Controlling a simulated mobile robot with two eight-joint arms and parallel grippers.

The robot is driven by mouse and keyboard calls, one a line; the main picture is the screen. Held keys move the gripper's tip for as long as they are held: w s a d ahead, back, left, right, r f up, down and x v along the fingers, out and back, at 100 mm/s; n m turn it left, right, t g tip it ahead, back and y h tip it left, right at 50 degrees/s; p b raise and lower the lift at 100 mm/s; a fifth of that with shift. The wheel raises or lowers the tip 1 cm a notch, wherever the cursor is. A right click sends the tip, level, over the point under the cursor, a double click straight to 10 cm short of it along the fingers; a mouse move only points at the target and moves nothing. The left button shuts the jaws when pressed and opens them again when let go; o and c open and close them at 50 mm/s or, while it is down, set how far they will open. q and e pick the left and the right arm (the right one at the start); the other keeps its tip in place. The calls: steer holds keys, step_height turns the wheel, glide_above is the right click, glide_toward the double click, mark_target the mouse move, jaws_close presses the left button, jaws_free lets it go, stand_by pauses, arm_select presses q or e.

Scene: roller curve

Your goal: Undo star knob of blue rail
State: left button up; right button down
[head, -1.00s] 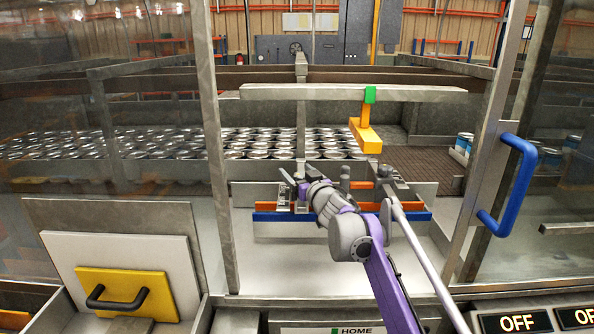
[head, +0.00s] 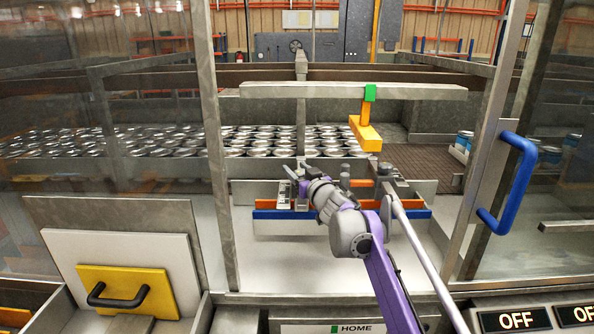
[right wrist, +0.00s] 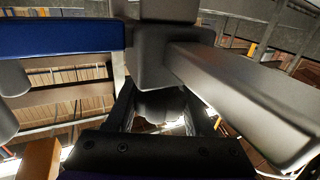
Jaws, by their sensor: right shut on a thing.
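The blue rail (head: 275,215) runs across the front of the opening, with an orange rail (head: 400,205) just behind it. The blue rail also shows at upper left in the right wrist view (right wrist: 60,38). My right gripper (head: 296,176) reaches over the rails near their left part. In the right wrist view its fingers (right wrist: 160,112) are shut on a grey lobed knob (right wrist: 158,104), seen from below and partly hidden by the fingers and a dark bracket. In the head view the gripper covers this knob. My left gripper is not in view.
A blue door handle (head: 516,185) stands at the right on a glass door frame. A grey crossbar (head: 430,94) with a yellow block (head: 368,140) hangs above the rails. Many cans (head: 170,143) stand behind. A yellow plate with a black handle (head: 120,292) is at lower left.

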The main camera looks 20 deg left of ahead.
steer(key=shift+r+n+g+y+p, duration=0.15)
steer(key=shift+n+g+y+p, duration=0.2)
steer(key=shift+n+g+y, duration=0.4)
steer(key=g+p, duration=0.1)
steer(key=n+g+y+p, duration=0.1)
steer(key=s+n+g+y+p, duration=0.1)
steer(key=shift+a+n+y, duration=0.25)
steer(key=shift+a, duration=0.1)
steer(key=shift+c, duration=1.4)
jaws_free()
steer(key=shift+d, duration=0.1)
